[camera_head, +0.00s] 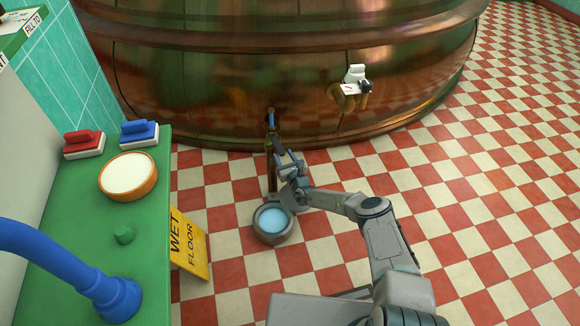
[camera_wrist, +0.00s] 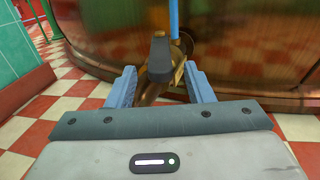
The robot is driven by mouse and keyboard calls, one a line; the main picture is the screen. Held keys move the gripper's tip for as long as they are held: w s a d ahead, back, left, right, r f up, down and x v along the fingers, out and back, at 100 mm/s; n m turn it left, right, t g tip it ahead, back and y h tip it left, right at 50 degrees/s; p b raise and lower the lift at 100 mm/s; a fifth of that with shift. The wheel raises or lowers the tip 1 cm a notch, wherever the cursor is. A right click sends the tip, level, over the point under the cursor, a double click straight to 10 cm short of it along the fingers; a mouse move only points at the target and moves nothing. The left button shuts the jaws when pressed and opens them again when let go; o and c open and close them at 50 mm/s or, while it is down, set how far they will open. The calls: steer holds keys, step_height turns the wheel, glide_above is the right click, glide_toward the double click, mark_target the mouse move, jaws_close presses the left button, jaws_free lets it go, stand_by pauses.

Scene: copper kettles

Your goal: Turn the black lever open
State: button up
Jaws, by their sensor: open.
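In the wrist view the black lever (camera_wrist: 160,60) stands up between my gripper's two fingers, on a brass tap (camera_wrist: 150,92) low on the copper kettle. My gripper (camera_wrist: 159,70) is open, one finger on each side of the lever, with gaps visible on both sides. Whether the lever lies fully between the fingertips in depth I cannot tell. In the head view my gripper (camera_head: 284,158) is at the tap pipe and hides much of it; the black lever is not clear there. A blue upright part (camera_head: 271,119) shows just behind; it also shows in the wrist view (camera_wrist: 174,18).
A grey bucket of pale blue liquid (camera_head: 272,238) stands on the checkered floor below my gripper. A yellow wet-floor sign (camera_head: 189,243) leans by the green counter (camera_head: 75,215) at left. Another fitting (camera_head: 347,97) sits higher on the kettle (camera_head: 230,90). Floor at right is clear.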

steer(key=p+v, duration=0.3)
steer(key=v, duration=0.5)
steer(key=shift+s+a, duration=0.1)
